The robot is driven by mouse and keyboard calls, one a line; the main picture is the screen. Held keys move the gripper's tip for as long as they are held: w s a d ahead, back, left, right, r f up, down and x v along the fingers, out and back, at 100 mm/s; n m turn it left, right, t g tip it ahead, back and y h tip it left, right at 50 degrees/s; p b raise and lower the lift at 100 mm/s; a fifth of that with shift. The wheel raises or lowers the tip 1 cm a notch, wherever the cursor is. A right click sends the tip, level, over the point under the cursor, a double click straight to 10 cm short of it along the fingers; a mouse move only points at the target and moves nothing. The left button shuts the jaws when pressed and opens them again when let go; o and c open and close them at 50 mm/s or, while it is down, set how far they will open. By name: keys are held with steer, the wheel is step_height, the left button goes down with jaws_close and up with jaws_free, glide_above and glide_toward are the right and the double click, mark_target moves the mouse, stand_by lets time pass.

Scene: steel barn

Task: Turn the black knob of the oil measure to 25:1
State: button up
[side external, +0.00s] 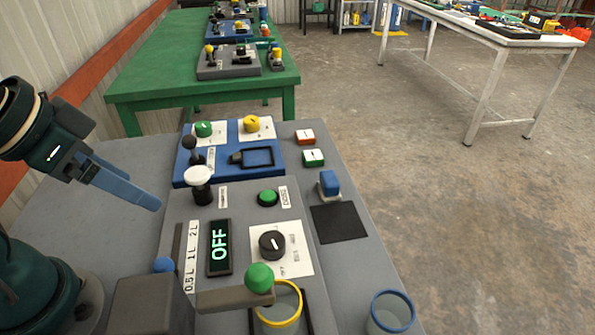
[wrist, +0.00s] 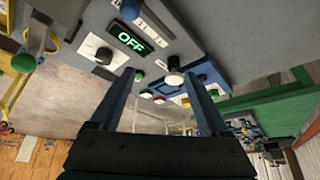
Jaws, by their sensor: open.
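The oil measure (side external: 240,213) is a grey panel on the grey table. Its black knob (side external: 272,244) has a white pointer line and sits on a white label plate (side external: 299,262); the scale print is too small to read. The knob also shows in the wrist view (wrist: 103,56), left of my fingers. The display (side external: 219,247) reads OFF in green. My gripper (side external: 150,200) is open and empty, raised at the left, apart from the knob. In the wrist view its two blue fingers (wrist: 160,75) stand wide apart.
A white-topped button (side external: 198,177), a green button (side external: 268,197) and a green ball handle (side external: 259,278) stand up around the knob. A yellow-rimmed cup (side external: 279,312) is in front. A blue panel (side external: 228,160) with knobs lies behind. A black pad (side external: 338,222) is at right.

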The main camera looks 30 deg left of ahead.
steer(key=w+d+r+m, duration=0.2)
steer(key=w+r+m, duration=0.2)
steer(key=w+m, duration=0.15)
steer(key=m+g, duration=0.6)
steer(key=m, duration=0.4)
glide_above(271, 239)
step_height(271, 239, down, 10)
steer(key=shift+f, duration=2.6)
